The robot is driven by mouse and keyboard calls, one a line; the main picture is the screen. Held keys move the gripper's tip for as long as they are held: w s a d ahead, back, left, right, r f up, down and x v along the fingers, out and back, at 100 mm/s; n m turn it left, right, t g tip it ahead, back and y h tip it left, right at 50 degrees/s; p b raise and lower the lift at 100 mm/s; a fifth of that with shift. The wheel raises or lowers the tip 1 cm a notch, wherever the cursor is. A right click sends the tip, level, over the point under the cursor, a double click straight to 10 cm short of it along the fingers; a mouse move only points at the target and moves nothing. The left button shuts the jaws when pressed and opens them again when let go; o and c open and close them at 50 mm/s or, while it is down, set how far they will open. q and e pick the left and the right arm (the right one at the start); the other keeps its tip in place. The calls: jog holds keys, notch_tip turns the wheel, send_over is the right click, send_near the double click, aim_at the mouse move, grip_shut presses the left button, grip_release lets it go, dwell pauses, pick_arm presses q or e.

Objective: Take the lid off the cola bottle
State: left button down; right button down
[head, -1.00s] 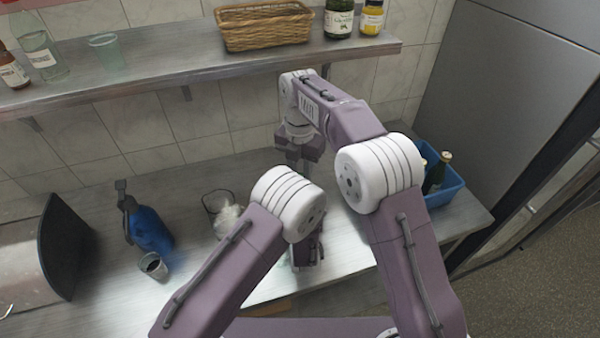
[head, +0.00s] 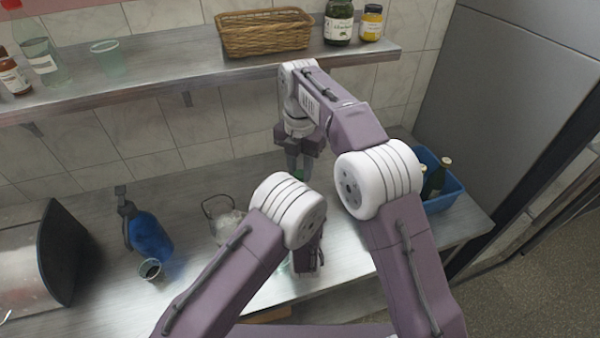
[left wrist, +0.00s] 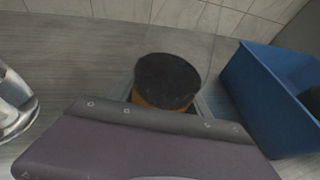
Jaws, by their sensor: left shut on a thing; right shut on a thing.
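In the head view my left gripper (head: 308,262) is largely behind my own arm, and the bottle is mostly hidden. My right gripper (head: 298,167) points down above the counter and is shut on a small green thing, apparently the lid (head: 300,178). I cannot tell whether the lid touches the bottle's neck.
A blue crate (head: 452,199) with bottles stands at the right, also in the left wrist view (left wrist: 262,105). A glass kettle-like pot (head: 224,222), a blue spray bottle (head: 150,237) and a small cup (head: 150,269) stand left. A shelf (head: 180,78) with a basket (head: 264,35) hangs above.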

jog(key=shift+r, duration=1.4)
pick_arm(q)
jog(key=shift+c, duration=2.1)
grip_release()
jog(key=b+v, duration=0.1)
jog(key=v, duration=1.1)
jog(key=shift+b, duration=0.3)
pick_arm(e)
jog(key=shift+f, duration=0.8)
